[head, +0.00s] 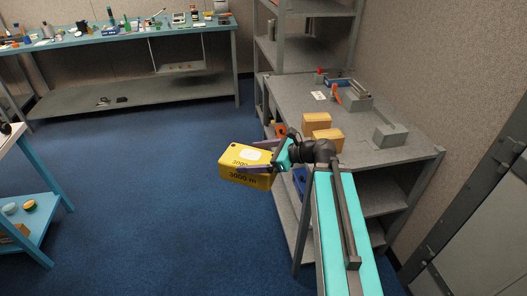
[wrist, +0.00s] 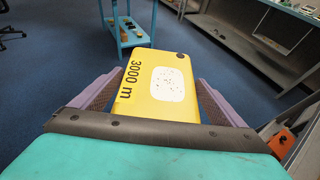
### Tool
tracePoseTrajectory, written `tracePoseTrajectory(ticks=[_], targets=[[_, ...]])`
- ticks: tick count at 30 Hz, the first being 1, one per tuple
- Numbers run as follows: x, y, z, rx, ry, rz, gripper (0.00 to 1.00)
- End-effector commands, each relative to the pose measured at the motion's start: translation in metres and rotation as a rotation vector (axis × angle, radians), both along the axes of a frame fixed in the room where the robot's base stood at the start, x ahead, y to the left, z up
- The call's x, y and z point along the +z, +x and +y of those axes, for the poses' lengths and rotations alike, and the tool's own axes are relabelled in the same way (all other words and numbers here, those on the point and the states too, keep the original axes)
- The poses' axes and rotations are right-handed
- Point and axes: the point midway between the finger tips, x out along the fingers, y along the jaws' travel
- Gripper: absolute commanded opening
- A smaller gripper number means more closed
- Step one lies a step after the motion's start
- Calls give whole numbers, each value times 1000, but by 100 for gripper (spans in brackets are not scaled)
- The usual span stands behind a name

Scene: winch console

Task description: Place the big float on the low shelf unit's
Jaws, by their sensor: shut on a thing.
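The big float is a yellow block (head: 236,178) marked "3000 m" with a white patch on top. My gripper (wrist: 155,95) is shut on it, one purple finger on each side, and holds it in the air over the blue floor. The float (wrist: 130,100) also fills the middle of the wrist view. The low shelf unit (head: 285,97) is grey and stands to the right of the float. The float is apart from it, in front of its left side. My arm hides part of the unit's lower shelves.
Tan boxes (head: 316,122), a grey console with a lever (head: 352,97) and a grey block (head: 390,135) stand on the unit's top. A blue item (head: 300,180) sits on a shelf below. A tall rack (head: 285,55) stands behind.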

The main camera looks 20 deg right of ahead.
Motion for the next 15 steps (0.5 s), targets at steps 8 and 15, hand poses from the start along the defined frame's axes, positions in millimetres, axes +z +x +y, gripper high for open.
tracePoseTrajectory(ticks=[8,15], targets=[[-19,-5,11,19,6,-5,31],[-20,-5,12,21,6,-6,31]])
